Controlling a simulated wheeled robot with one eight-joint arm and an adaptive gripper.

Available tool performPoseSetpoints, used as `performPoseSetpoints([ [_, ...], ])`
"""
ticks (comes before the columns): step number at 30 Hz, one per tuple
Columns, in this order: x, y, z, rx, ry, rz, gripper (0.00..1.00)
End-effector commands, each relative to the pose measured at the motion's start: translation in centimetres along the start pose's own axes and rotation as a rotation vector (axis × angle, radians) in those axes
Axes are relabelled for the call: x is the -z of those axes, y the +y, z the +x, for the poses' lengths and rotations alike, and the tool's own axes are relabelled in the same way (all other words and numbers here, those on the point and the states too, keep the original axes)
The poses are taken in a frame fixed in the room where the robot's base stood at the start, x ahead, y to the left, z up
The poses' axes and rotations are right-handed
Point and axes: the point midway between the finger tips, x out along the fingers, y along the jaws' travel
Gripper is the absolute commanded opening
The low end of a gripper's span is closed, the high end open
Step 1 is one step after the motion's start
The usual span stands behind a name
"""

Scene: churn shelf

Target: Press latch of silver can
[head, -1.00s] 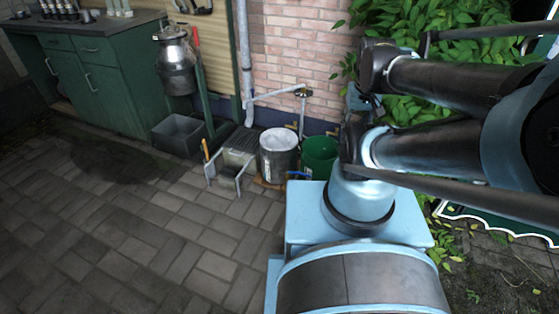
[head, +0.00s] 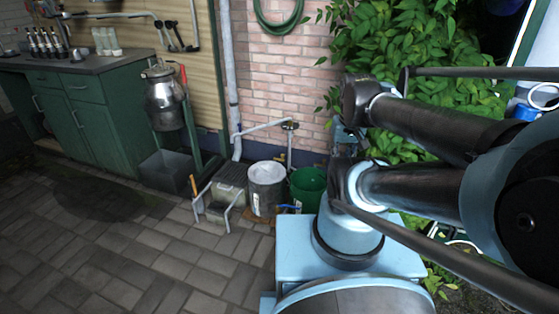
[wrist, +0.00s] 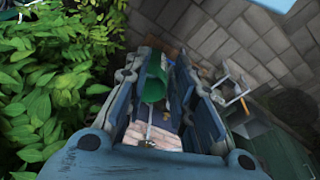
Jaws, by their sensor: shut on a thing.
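A silver can (head: 163,97) with a lid and a bulging body sits up on a green stand at the left in the head view. Its latch is too small to make out. My gripper (wrist: 165,58) shows in the wrist view, with its long blue-grey fingers to either side of the middle. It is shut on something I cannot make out. In the head view my gripper is mostly hidden behind my arm, well to the right of the silver can and apart from it.
A grey bin (head: 166,172) stands below the can. A whitish bucket (head: 265,188) and a green bucket (head: 308,184) stand by the brick wall, beside a small bench (head: 219,203). A green cabinet (head: 80,125) is at left. Paving at front left is clear. Leafy plants are behind my arm.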

Motion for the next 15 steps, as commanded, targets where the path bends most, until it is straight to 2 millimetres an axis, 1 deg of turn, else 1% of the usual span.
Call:
performPoseSetpoints([
  [1,-0.5,0.0,-0.1,0.0,0.002,0.0,0.04],
  [2,-0.3,0.0,-0.2,0.0,0.003,-0.001,0.0],
  [5,0.7,-0.1,-0.7,0.0,0.004,-0.002,0.0],
  [8,2.1,-0.1,-1.3,0.001,0.008,-0.005,0.0],
  [15,6.5,-0.3,-3.0,0.001,0.018,-0.01,0.0],
])
